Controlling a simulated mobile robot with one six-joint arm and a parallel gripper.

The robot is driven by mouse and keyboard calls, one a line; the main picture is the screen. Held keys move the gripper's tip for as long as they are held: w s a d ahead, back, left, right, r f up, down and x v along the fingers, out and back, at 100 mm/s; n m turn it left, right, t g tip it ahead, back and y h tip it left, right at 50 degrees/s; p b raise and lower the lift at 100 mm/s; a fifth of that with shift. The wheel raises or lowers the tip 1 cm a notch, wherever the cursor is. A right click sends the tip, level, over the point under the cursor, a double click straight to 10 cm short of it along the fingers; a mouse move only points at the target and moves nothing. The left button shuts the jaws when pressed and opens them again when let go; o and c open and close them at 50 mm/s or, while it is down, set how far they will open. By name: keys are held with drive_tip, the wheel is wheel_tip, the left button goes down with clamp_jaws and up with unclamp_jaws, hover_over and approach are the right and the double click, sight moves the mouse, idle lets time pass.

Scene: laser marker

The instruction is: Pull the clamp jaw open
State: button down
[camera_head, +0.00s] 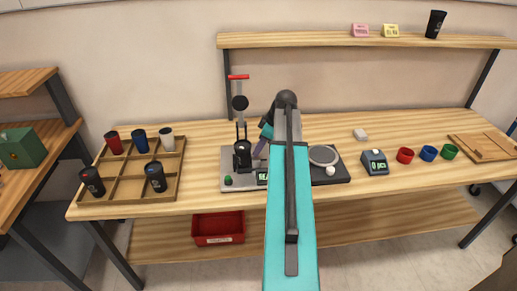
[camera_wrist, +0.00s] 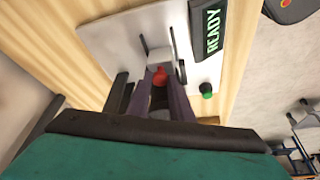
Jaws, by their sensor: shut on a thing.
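The laser marker (camera_head: 240,158) stands on a pale base plate left of my arm, with a dark column and a red top bar. In the wrist view its base plate (camera_wrist: 108,38) carries a small grey clamp jaw (camera_wrist: 160,57) with a red knob (camera_wrist: 159,75). My gripper (camera_wrist: 158,98) is shut on the red knob, its two purplish fingers on either side. In the head view my gripper (camera_head: 262,145) is beside the marker, and the clamp is mostly hidden there.
The marker's display (camera_wrist: 210,32) reads READY, with a green button (camera_wrist: 206,90) beside it. A wooden tray (camera_head: 128,193) with several cups is at the left. A scale (camera_head: 330,170), a counter (camera_head: 374,163) and coloured rings (camera_head: 428,153) are at the right. A red bin (camera_head: 218,227) sits below.

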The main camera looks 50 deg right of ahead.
drive_tip(key=shift+s+d, duration=0.65)
drive_tip(key=shift+d, duration=0.1)
drive_tip(key=c, duration=1.6)
unclamp_jaws()
drive_tip(key=shift+r, duration=0.1)
drive_tip(key=b+v, duration=0.2)
drive_tip(key=v, duration=1.1)
drive_tip(key=shift+s+r+b, duration=0.1)
drive_tip(key=shift+r+b, duration=0.2)
drive_tip(key=shift+b, duration=0.1)
